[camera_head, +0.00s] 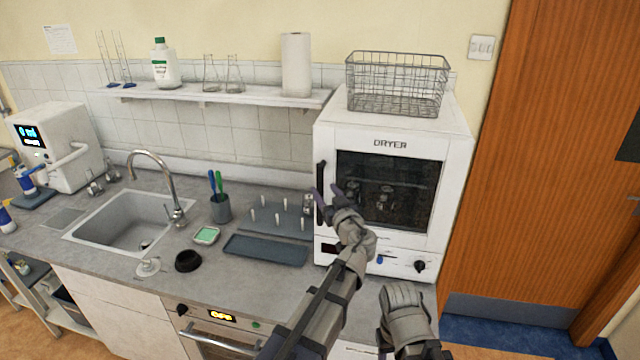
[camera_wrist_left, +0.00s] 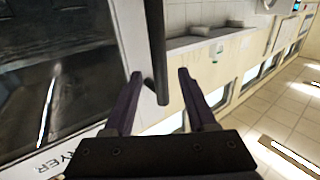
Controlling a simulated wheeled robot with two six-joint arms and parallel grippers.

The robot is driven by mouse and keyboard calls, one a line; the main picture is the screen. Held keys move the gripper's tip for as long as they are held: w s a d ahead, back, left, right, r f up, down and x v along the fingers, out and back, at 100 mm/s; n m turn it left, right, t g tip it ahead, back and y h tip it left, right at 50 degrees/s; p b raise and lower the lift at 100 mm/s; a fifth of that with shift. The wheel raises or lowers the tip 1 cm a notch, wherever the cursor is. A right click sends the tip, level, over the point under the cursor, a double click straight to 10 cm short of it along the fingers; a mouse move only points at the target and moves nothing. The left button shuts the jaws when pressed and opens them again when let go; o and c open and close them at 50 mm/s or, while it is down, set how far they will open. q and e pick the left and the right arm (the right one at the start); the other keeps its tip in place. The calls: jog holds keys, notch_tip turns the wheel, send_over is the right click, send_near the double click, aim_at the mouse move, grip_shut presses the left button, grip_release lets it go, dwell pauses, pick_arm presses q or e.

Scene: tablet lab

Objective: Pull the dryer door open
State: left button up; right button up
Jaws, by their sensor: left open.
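The white dryer (camera_head: 455,150) stands on the counter at the right. Its door (camera_head: 400,190) has a dark window and looks shut. A black vertical bar handle (camera_head: 320,172) runs along the door's left edge. In the left wrist view the handle (camera_wrist_left: 157,50) comes down between the two open fingers (camera_wrist_left: 159,75); contact cannot be told. Of my right arm only a grey part shows at the lower right; its fingers cannot be made out.
A wire basket (camera_head: 397,84) sits on top of the dryer. A peg rack (camera_head: 290,222) and a dark tray (camera_head: 265,249) lie left of the dryer. A pen cup (camera_head: 220,208) and sink (camera_head: 120,225) are further left. A brown door (camera_head: 530,170) is right.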

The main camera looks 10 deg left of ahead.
aim_at(321, 186)
pick_arm(q)
jog(key=shift+x, duration=2.35)
grip_shut()
